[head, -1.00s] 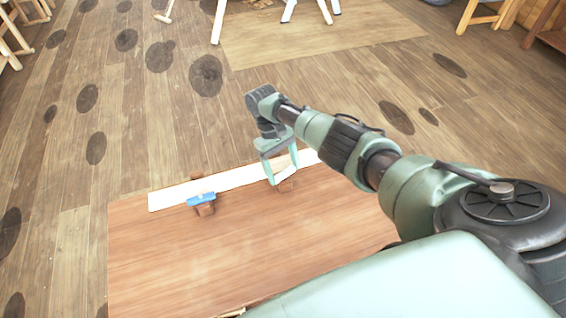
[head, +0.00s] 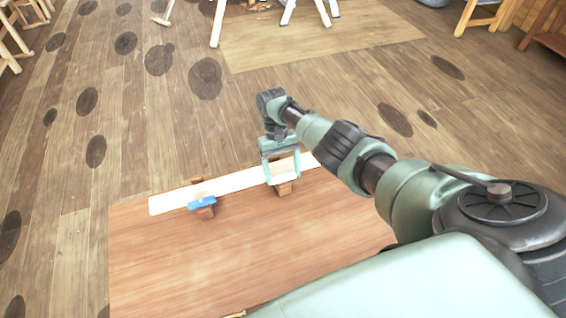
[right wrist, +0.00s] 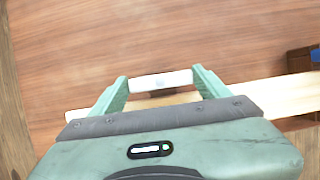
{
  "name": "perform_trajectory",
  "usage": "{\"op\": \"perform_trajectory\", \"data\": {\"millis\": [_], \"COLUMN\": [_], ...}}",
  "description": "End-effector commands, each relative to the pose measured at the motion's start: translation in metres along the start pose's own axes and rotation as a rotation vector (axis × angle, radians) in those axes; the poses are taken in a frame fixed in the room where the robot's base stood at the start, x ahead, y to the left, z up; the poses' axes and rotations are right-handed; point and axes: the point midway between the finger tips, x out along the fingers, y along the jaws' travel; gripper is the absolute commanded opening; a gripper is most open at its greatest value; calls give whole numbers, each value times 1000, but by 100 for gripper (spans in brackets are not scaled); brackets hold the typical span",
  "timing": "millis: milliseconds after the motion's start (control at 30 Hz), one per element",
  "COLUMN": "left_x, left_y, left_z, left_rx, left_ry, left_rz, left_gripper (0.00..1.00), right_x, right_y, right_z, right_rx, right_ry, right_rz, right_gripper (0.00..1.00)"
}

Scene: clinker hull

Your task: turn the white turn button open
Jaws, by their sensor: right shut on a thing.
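The white turn button (right wrist: 161,81) is a short white bar with a small grey dot in its middle. In the right wrist view it spans the gap between the fingertips of my right gripper (right wrist: 160,79), which is shut on its two ends. It lies nearly parallel to the pale plank (right wrist: 275,97). In the head view my right gripper (head: 283,180) is at a brown block (head: 285,189) on the plank's near edge; the button is hard to make out there. My left gripper is not in view.
A blue turn button (head: 202,203) sits on another brown block (head: 206,213) to the left along the plank. The reddish-brown board (head: 200,262) in front is bare. The wooden floor (head: 150,130) beyond is open, with trestle legs (head: 217,22) at the back.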

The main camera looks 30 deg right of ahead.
Motion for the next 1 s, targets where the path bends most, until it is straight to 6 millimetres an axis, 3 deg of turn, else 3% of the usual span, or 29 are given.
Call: {"op": "perform_trajectory", "data": {"millis": [133, 167, 233, 633, 1000], "left_x": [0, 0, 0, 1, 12], "left_y": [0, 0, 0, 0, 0], "left_z": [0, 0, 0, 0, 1], "left_rx": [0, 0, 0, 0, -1], "left_ry": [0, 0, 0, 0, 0], "left_rz": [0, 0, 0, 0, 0], "left_gripper": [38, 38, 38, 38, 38], "right_x": [-4, -4, -3, -8, -66], "right_y": [0, 0, 0, 0, 0], "right_z": [-2, -2, -2, -2, -3], "right_rx": [3, 3, 2, 0, 2], "right_ry": [9, 9, 9, 6, 8], "right_rz": [-1, -1, -1, -1, -1], "right_gripper": [36, 82, 98, 98, 98]}}
